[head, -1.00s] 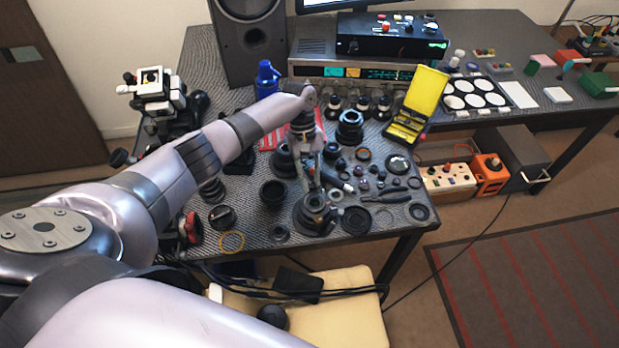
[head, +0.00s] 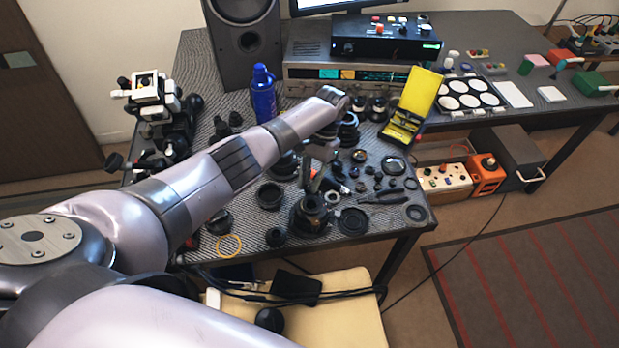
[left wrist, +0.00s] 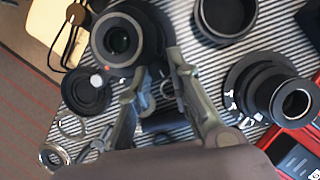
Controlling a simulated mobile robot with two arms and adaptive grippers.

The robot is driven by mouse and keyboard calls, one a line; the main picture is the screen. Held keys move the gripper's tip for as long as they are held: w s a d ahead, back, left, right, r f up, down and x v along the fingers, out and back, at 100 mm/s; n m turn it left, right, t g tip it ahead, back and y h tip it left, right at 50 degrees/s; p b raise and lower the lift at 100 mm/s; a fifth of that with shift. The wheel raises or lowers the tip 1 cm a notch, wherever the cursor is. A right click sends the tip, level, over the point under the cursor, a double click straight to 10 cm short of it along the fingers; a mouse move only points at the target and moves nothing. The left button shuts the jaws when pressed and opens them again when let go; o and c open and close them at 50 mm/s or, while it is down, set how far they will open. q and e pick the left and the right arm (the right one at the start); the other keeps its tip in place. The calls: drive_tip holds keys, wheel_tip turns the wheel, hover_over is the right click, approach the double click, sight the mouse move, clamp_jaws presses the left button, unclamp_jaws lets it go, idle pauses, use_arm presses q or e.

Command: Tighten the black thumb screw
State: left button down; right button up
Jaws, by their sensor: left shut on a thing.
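A black lens body (head: 312,215) stands upright near the front edge of the table. It also shows in the left wrist view (left wrist: 116,39), with a red dot on its rim. My left gripper (head: 314,186) comes down over it from above. In the left wrist view, the fingertips of my left gripper (left wrist: 157,64) are at the lens's side, a narrow gap apart, shut on a small part there. The black thumb screw is not clearly visible; it is mostly hidden between the fingertips. My right gripper is not in view.
Lens parts and rings crowd the table around the gripper, including a black ring (head: 353,221), an open black barrel (head: 270,196) and pliers (head: 383,196). A blue bottle (head: 263,95) and an open yellow case (head: 419,95) stand behind. A yellow ring (head: 228,246) lies front left.

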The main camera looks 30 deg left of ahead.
use_arm(q)
drive_tip(key=shift+d+r+m+t+y+p, duration=0.15)
drive_tip(key=shift+m+y+p, duration=0.15)
drive_tip(key=shift+m, duration=0.55)
drive_tip(key=shift+f+m+t+y+p, duration=0.15)
drive_tip(key=shift+m+y+p, duration=0.15)
drive_tip(key=shift+m, duration=0.55)
drive_tip(key=c, duration=1.4)
unclamp_jaws()
drive_tip(key=shift+c, duration=0.2)
drive_tip(key=v, duration=0.8)
drive_tip(key=shift+d, duration=0.1)
